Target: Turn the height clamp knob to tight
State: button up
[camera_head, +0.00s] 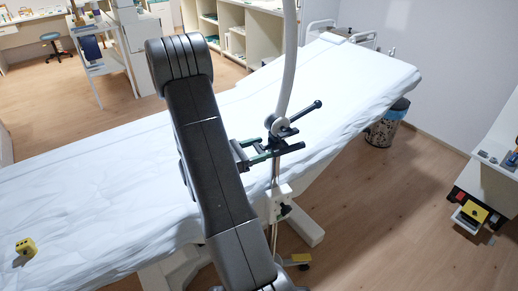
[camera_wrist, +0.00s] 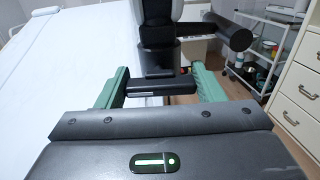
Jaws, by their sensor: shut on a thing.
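A dark clamp knob (camera_head: 279,127) with a black side lever (camera_head: 303,111) sits on the pole beside the couch. In the wrist view the dark knob (camera_wrist: 160,42) is straight ahead, and its lever (camera_wrist: 213,24) reaches right to a thick black end. My gripper (camera_head: 285,143) comes from the left, at the knob. Its green fingers stand apart on either side of the dark knob, shut on it; the exact contact is hard to see. A smaller black knob (camera_head: 285,209) is lower, on a white block (camera_head: 275,201) on the same pole.
The white-covered couch (camera_head: 90,190) lies left of and behind the pole. A pale curved tube (camera_head: 288,65) rises above the clamp. A yellow block (camera_head: 26,247) lies on the couch.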

jog(key=o, duration=1)
jog(key=b+v, duration=0.1)
jog(key=v, duration=1.3)
jog(key=shift+b, duration=0.4)
jog(key=shift+d, duration=0.1)
jog(key=p+x, duration=0.1)
jog(key=x, duration=1.2)
jog(key=shift+w+d+p, duration=0.2)
jog(key=shift+d+p, duration=0.15)
jog(key=shift+p, duration=0.05)
